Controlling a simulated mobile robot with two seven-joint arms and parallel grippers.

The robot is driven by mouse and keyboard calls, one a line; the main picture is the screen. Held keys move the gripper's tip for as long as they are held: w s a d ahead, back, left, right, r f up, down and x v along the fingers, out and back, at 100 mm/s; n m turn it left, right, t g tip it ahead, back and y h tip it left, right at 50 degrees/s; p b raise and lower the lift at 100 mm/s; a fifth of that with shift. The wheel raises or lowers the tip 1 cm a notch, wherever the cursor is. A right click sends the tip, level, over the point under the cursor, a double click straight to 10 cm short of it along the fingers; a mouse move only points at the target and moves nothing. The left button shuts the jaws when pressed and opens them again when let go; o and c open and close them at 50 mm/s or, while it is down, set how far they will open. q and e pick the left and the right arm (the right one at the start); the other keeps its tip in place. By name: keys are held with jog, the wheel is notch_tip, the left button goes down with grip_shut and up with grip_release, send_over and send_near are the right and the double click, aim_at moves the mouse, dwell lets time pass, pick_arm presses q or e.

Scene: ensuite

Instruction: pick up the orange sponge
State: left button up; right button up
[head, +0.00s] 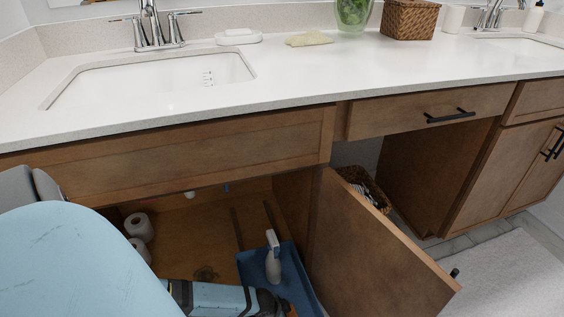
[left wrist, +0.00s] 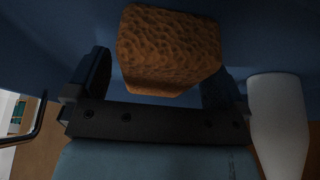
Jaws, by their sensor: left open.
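The orange sponge (left wrist: 170,48) shows large in the left wrist view, a rough porous block in the blue tray. My left gripper (left wrist: 160,78) is open, with one dark finger to each side of the sponge. I cannot tell whether either finger touches it. In the head view my left gripper (head: 268,302) is low inside the open cabinet, over the front of the blue tray (head: 252,264). The sponge is not clearly visible there, mostly hidden by my gripper and arm. My right gripper is not in view.
A white spray bottle (head: 273,265) stands in the tray close to my gripper; it also shows in the left wrist view (left wrist: 279,125). Toilet rolls (head: 139,227) stand at the cabinet's left. The open cabinet door (head: 375,250) is to the right. The countertop (head: 330,75) overhangs.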

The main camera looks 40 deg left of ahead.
pick_arm(q)
jog(key=c, duration=1)
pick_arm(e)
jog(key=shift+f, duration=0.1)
pick_arm(q)
jog(key=shift+r, duration=0.2)
notch_tip(320, 180, up, 3)
jog(key=shift+r+p, duration=0.1)
jog(key=shift+p, duration=0.8)
notch_tip(320, 180, up, 17)
jog(key=p, duration=0.8)
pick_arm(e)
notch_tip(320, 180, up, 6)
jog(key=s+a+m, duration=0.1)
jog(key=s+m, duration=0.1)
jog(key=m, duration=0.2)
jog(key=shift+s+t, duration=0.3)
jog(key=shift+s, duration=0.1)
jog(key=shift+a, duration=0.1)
